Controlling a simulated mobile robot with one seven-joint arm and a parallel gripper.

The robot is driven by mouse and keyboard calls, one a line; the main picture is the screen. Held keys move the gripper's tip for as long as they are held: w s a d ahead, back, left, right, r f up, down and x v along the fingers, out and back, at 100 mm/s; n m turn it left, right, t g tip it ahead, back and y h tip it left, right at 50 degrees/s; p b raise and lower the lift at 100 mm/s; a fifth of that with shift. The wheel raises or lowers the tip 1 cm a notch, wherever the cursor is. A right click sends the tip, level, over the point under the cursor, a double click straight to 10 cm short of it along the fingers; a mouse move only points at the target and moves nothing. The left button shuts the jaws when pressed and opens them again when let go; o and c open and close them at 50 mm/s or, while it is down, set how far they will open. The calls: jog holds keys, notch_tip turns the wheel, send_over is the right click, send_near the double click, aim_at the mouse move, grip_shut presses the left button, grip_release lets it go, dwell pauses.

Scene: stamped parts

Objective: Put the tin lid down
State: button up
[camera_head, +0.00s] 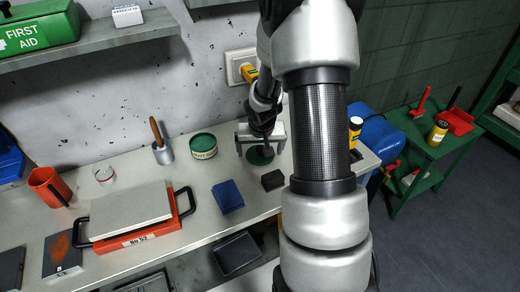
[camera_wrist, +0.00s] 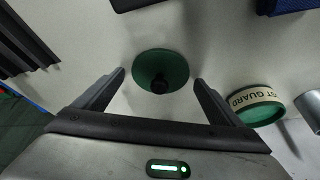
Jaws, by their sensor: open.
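The tin lid (camera_head: 260,156) is a round green disc on the bench top, to the right of the green tin. In the wrist view the tin lid (camera_wrist: 176,60) shows a dark knob at its middle. My gripper (camera_head: 260,150) is over the lid, its fingers on either side. In the wrist view my gripper (camera_wrist: 160,78) is open, with a gap between each fingertip and the lid's edge. The green tin (camera_head: 203,146) has a cream "RUST GUARD" label; it also shows in the wrist view (camera_wrist: 256,104).
A small black block (camera_head: 272,180) and a blue box (camera_head: 228,196) are in front of the lid. A brush in a metal cup (camera_head: 163,152) stands left of the tin. A grey slab (camera_head: 131,209) lies on a red tray further left. The wall is close behind.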

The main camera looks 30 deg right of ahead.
jog(key=shift+r, duration=0.1)
jog(key=shift+r, duration=0.25)
jog(key=p+v, duration=0.2)
jog(key=v, duration=0.9)
jog(key=shift+s+a+r+p, duration=0.15)
jog(key=shift+s+r+p, duration=0.1)
jog(key=shift+p, duration=0.05)
jog(key=s+a+r+n+p, duration=0.1)
jog(key=s+a+r+p, duration=0.1)
jog(key=s+a+r, duration=0.2)
jog(key=s+a+r+n+t+y+p, duration=0.1)
jog(key=s+a+r+n+p, duration=0.1)
jog(key=s+a+r, duration=0.3)
jog(key=s+a+r+n+p, duration=0.1)
jog(key=s+a+r, duration=0.4)
jog(key=s+r, duration=0.6)
notch_tip(320, 180, up, 4)
jog(key=shift+a+r+t+y+p, duration=0.15)
jog(key=shift+t+y+p, duration=0.15)
jog(key=shift+p, duration=0.15)
jog(key=shift+s, duration=0.15)
